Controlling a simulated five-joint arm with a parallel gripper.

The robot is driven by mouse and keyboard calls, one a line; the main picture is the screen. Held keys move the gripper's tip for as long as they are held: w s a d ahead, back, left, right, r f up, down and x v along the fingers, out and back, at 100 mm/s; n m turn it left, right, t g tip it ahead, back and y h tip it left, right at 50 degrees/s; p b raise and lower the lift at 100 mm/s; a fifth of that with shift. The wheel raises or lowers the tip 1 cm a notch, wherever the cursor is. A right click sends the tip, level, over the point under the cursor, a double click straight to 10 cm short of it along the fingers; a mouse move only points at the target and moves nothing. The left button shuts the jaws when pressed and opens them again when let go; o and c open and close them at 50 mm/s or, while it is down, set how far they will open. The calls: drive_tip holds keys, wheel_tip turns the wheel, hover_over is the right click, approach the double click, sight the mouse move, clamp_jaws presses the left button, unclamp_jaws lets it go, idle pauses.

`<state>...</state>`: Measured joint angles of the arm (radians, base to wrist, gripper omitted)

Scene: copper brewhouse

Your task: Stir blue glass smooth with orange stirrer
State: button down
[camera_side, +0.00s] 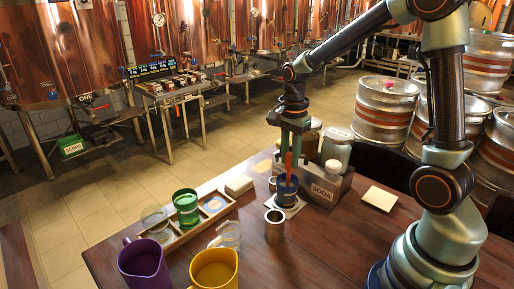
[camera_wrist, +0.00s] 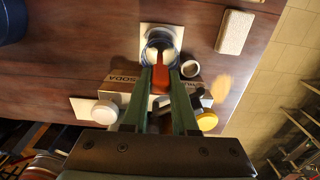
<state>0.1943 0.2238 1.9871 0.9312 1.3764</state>
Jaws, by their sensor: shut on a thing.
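The blue glass (camera_side: 287,190) stands upright on a pale square coaster (camera_side: 279,204) near the middle of the table. My gripper (camera_side: 293,128) points down above it, shut on the orange stirrer (camera_side: 288,163). The stirrer's lower end reaches down into the glass's mouth; its tip is hidden. In the wrist view the stirrer (camera_wrist: 161,79) runs between my fingers toward the blue glass (camera_wrist: 146,53). Pale patches show inside the glass, and I cannot tell how mixed they are.
A metal cup (camera_side: 275,228) stands in front of the glass. The SODA caddy (camera_side: 325,189) with jars is close on its right. A wooden tray (camera_side: 172,244) holds a green glass (camera_side: 186,203) at left. Purple (camera_side: 145,264) and yellow (camera_side: 214,270) jugs stand at front. The right table is mostly clear.

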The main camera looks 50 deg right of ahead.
drive_tip(key=shift+a+r, duration=0.1)
drive_tip(key=shift+r, duration=0.05)
drive_tip(key=shift+r, duration=3.75)
